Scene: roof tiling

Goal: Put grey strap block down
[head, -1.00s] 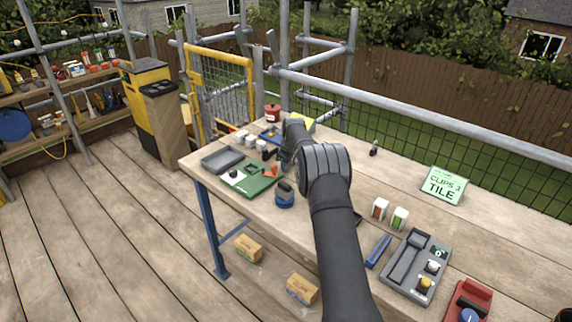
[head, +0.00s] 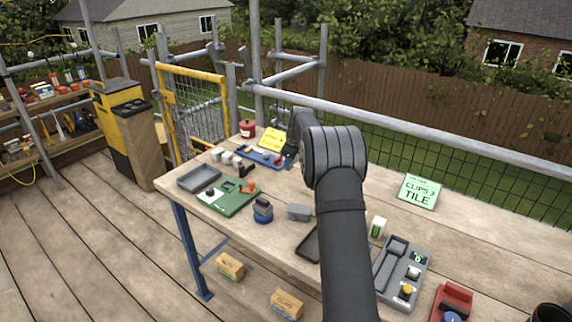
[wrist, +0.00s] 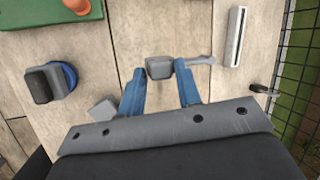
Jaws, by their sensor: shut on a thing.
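In the wrist view the grey strap block (wrist: 159,69) sits between the blue fingertips of my gripper (wrist: 160,76). The gripper is shut on it. A pale grey strap-like piece (wrist: 200,61) extends right from beside the block. The wooden tabletop (wrist: 120,25) lies below; I cannot tell whether the block touches it. In the head view my arm hides the fingertips and the held block. Another grey block (head: 299,212) stands on the table and shows partly behind my gripper in the wrist view (wrist: 103,110).
A blue round item with a dark top (head: 263,211) and a green tray (head: 236,204) stand left of the loose grey block. A grey tray (head: 198,178), blue tray (head: 262,158) and yellow card (head: 272,139) lie farther back. A grey organiser (head: 403,268) lies right of my arm.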

